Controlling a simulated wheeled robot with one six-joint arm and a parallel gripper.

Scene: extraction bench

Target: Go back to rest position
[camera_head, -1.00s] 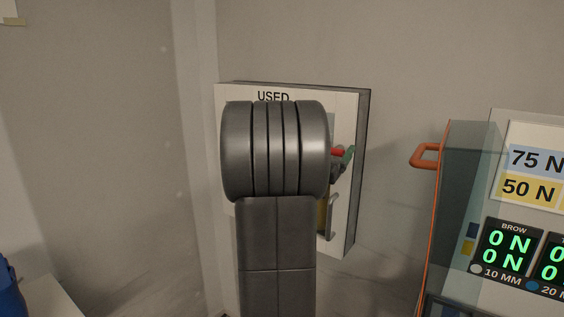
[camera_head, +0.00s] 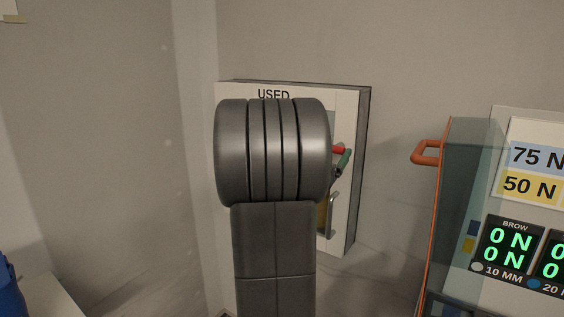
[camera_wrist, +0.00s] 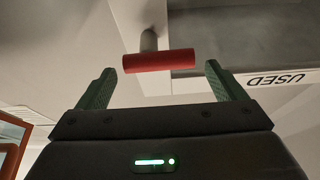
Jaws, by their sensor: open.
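My gripper (camera_wrist: 159,74) is open in the wrist view, with its two green fingers apart. A red bar handle (camera_wrist: 159,61) on a grey stem shows just beyond the fingertips, between them in the picture, and the fingers look clear of it. In the head view, the red handle (camera_head: 338,149) peeks out at the right of my arm. A green finger (camera_head: 345,160) of my gripper shows just below it. My arm hides most of the gripper and the middle of the white panel marked USED (camera_head: 347,110).
A grey bar handle (camera_head: 332,215) is low on the panel's right side. An orange-handled clear guard (camera_head: 426,153) and a display unit (camera_head: 520,215) stand at the right. A blue object (camera_head: 10,290) is at the lower left. The wall above the panel is bare.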

